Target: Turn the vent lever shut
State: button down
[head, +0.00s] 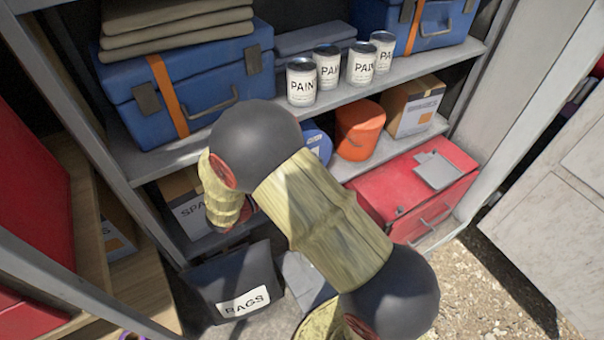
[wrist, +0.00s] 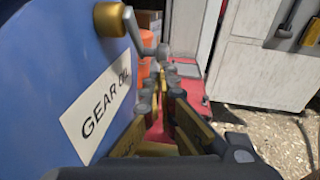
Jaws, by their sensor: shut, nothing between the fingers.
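A blue drum labelled GEAR OIL (wrist: 60,75) fills the left of the wrist view. At its upper edge is a brass-coloured cap or knob (wrist: 110,19) with a grey crank-like lever (wrist: 138,33) running down and right from it. I take this for the vent lever. My gripper (wrist: 164,80) is shut and empty, its fingers reaching forward beside the drum. The fingertips appear just below the lever's lower end; I cannot tell whether they touch. In the head view, part of the blue drum (head: 318,143) shows behind my arm, which hides the lever and gripper there.
Several paint cans (head: 301,82) and a blue case (head: 190,88) sit on the shelf above. A dark RAGS bin (head: 235,280) is below. Gravel floor lies open at right.

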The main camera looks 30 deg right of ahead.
jog(key=d+p, duration=0.1)
jog(key=d+r+h+p, duration=0.1)
jog(key=d, duration=0.1)
jog(key=shift+s+d+r+p, duration=0.15)
jog(key=shift+d+r+p, duration=0.15)
jog(key=shift+p, duration=0.1)
jog(key=shift+d, duration=0.1)
jog(key=shift+r+p, duration=0.1)
jog(key=shift+p, duration=0.25)
jog(key=s+a+f+b, duration=0.1)
jog(key=a+f+b, duration=0.1)
jog(key=a+f, duration=0.5)
jog(key=shift+s+a, duration=0.25)
jog(key=shift+a, duration=1.65)
